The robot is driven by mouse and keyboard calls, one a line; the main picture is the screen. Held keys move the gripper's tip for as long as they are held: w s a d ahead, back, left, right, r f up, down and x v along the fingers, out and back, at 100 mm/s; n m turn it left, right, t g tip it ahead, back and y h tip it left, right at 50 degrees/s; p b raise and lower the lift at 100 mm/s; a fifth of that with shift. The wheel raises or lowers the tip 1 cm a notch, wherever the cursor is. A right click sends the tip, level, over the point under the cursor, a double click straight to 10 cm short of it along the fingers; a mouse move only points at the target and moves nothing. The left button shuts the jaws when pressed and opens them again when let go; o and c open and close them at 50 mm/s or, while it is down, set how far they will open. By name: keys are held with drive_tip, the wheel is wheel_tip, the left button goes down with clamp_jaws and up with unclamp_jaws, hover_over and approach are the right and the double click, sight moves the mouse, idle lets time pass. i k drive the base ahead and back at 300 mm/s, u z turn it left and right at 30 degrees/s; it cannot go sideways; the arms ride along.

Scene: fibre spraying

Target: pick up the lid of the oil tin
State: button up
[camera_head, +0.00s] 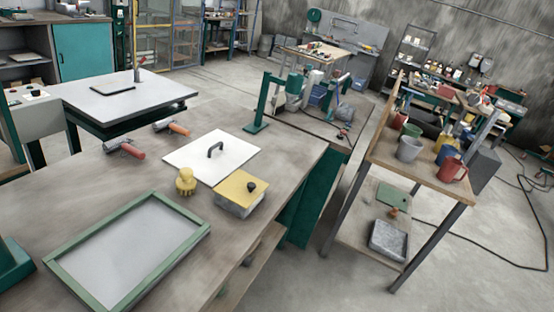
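A box-shaped grey metal tin (237,209), which looks like the oil tin, stands near the right edge of the wooden bench. Its flat yellow lid (237,186) lies on top and carries a small dark knob (251,187). The lid appears to sit level and closed, so the inside is hidden. My gripper is not in view, so its place relative to the lid does not show.
A yellow brush (186,183) stands just left of the tin. A white plate (195,160) with a black handle lies behind it. A green-framed screen (60,269) lies in front left. A shelf rack (425,175) with mugs stands right, beyond a gap.

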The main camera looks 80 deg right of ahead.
sight(241, 188)
drive_tip(key=z, duration=0.4)
drive_tip(key=i, duration=0.8)
drive_tip(key=z, duration=0.5)
drive_tip(key=k, duration=0.8)
drive_tip(key=z, duration=0.25)
drive_tip(key=i, duration=0.85)
drive_tip(key=u, duration=0.15)
